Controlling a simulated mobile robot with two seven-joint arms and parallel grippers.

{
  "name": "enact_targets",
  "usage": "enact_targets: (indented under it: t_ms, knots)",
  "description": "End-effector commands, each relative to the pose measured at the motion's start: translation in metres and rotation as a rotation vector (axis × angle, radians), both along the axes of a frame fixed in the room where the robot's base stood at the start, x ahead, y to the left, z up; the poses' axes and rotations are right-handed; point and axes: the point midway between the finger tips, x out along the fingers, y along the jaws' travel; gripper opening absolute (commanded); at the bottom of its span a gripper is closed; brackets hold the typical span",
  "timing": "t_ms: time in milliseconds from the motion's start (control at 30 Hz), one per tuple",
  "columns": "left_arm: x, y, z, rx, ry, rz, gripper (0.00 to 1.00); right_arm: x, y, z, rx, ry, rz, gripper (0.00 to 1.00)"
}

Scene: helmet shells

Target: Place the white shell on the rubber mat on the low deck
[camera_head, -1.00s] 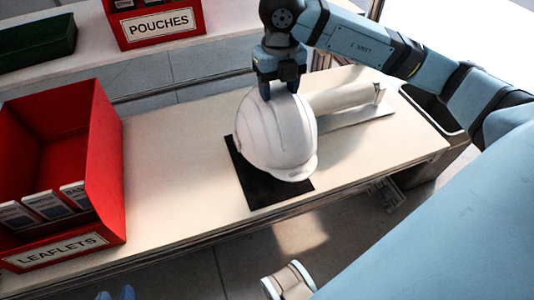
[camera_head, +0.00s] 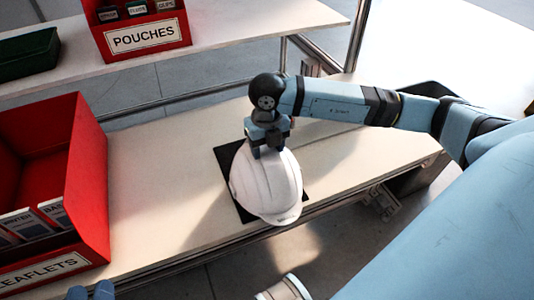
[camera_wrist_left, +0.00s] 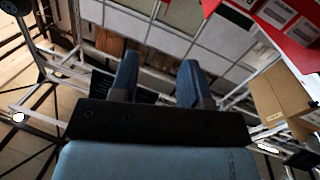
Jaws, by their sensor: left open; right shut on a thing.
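The white shell (camera_head: 268,188), a helmet with a brim, is in the middle of the head view. My right gripper (camera_head: 268,148) is shut on its upper back edge. The shell covers most of the black rubber mat (camera_head: 228,158), whose left part and right corner show. The mat lies on the pale low deck (camera_head: 150,190). I cannot tell whether the shell touches the mat. My left gripper (camera_head: 90,292) is at the bottom left edge of the head view. Its two fingers stand apart and empty in the left wrist view (camera_wrist_left: 157,82).
A red leaflets bin (camera_head: 88,185) stands on the deck at left. A dark open bin (camera_head: 432,92) is at right, partly behind my right arm.

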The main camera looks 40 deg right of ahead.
Motion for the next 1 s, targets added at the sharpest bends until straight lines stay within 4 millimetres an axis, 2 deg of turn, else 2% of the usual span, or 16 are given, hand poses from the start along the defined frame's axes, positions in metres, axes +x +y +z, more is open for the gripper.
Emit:
enact_targets:
  t_ms: [33, 167, 300, 567, 600, 667, 700, 1000]
  knots:
    - [0.000, -0.001, 0.000, -0.011, -0.017, -0.004, 0.43, 0.000, 0.000, -0.013, -0.001, 0.002, 0.000, 0.02]
    - [0.000, -0.004, 0.011, -0.040, -0.058, -0.009, 0.43, 0.000, 0.000, -0.032, 0.000, 0.001, 0.000, 0.02]
    - [0.000, -0.006, 0.021, -0.053, -0.086, -0.017, 0.43, 0.000, 0.000, -0.033, 0.000, -0.001, 0.000, 0.02]
    - [0.001, -0.007, 0.019, -0.050, -0.090, -0.023, 0.43, 0.000, 0.000, -0.036, 0.000, -0.001, 0.000, 0.02]
    - [0.001, -0.007, 0.020, -0.052, -0.092, -0.023, 0.43, 0.000, 0.000, -0.036, -0.001, 0.000, 0.000, 0.62]
    - [0.000, -0.007, 0.021, -0.052, -0.091, -0.024, 0.43, 0.000, 0.000, -0.036, -0.001, 0.000, 0.000, 0.75]
    - [0.000, -0.007, 0.020, -0.052, -0.091, -0.024, 0.43, 0.000, 0.000, -0.036, -0.001, 0.000, 0.000, 0.80]
    - [0.000, -0.007, 0.022, -0.052, -0.087, -0.021, 0.43, 0.000, 0.000, -0.033, -0.001, 0.000, 0.000, 0.80]
